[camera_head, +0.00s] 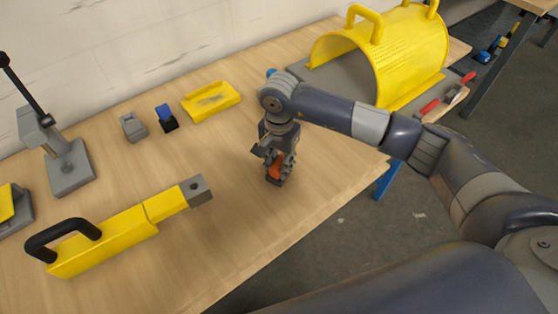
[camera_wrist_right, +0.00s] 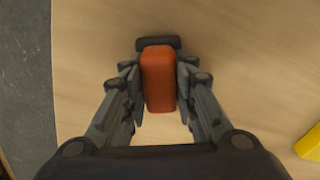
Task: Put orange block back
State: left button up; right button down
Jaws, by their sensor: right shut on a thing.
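The orange block (camera_wrist_right: 158,80) is between the two fingers of my right gripper (camera_wrist_right: 158,88) in the right wrist view, with a finger against each long side. In the head view, my right gripper (camera_head: 275,168) points down over the wooden table, near its front edge. Only a small part of the orange block (camera_head: 274,166) shows there between the fingers. A dark piece shows at the block's far end in the wrist view. I cannot tell whether the block touches the table. My left gripper is not in view.
A yellow tool with a black handle (camera_head: 105,238) lies left of my right gripper. A yellow tray (camera_head: 211,101), a blue-and-black piece (camera_head: 166,118) and a grey block (camera_head: 132,126) sit behind. A yellow guard (camera_head: 410,55) stands at back right. A grey stand (camera_head: 66,165) is at left.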

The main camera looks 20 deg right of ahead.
aim_at(279, 162)
jog(key=shift+f, duration=0.15)
jog(key=shift+f+b, duration=0.25)
jog(key=shift+b, duration=0.1)
jog(key=c, duration=1.3)
grip_release()
jog(key=shift+r, duration=0.1)
jog(key=shift+r+p, duration=0.15)
jog(key=shift+p, duration=0.15)
notch_tip(279, 162, up, 12)
jog(key=b, duration=0.2)
jog(key=shift+b, duration=0.3)
